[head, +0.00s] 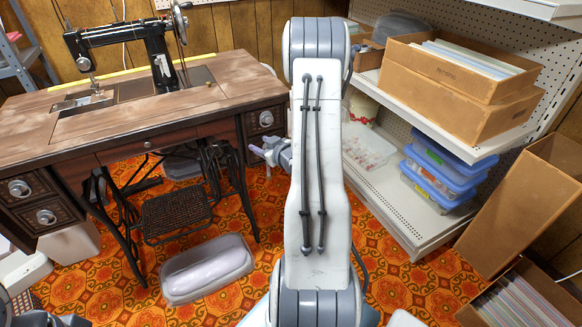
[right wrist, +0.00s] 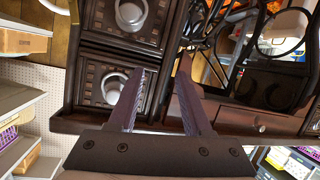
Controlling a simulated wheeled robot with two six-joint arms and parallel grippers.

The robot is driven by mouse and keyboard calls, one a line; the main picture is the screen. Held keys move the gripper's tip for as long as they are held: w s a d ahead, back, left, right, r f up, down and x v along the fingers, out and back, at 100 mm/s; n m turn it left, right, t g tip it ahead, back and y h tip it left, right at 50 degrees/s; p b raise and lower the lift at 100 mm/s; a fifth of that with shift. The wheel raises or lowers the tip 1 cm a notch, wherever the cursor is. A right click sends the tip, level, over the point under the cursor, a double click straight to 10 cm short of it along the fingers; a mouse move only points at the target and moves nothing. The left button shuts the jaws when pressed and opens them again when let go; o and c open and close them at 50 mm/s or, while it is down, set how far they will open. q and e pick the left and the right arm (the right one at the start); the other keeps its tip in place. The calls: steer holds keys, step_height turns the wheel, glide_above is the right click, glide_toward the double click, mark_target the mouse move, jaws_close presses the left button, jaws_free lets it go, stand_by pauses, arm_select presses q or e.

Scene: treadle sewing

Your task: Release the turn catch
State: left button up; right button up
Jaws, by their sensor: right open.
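The wooden sewing table (head: 60,135) carries a black sewing machine (head: 118,37). A small metal fitting (head: 147,145) sits on its front apron and also shows in the right wrist view (right wrist: 261,127); I cannot tell for sure if it is the turn catch. My right gripper (head: 268,152) is at the table's right drawers, partly hidden behind my right arm. In the right wrist view, its two fingers (right wrist: 165,66) are apart and empty, near the drawer fronts. My left gripper cannot be made out.
The right drawers (right wrist: 125,50) have round metal pulls. A treadle (head: 177,215) on iron legs is under the table. A clear lidded tub (head: 207,270) lies on the patterned carpet. Shelves (head: 395,195) with boxes and blue bins (head: 440,170) stand at the right. Open carpet lies between.

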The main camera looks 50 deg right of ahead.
steer(key=s+d+f+m+t+h+b, duration=0.3)
steer(key=s+d+f+b, duration=0.2)
steer(key=s+d+f, duration=0.4)
arm_select(q)
step_height(320, 180, down, 11)
steer(key=b, duration=0.3)
arm_select(e)
steer(key=d+r+x, duration=0.1)
steer(key=x, duration=0.8)
steer(key=shift+r+h, duration=0.15)
steer(key=shift+h, duration=0.15)
arm_select(q)
steer(key=shift+r, duration=0.1)
arm_select(e)
steer(key=shift+s, duration=0.15)
jaws_close()
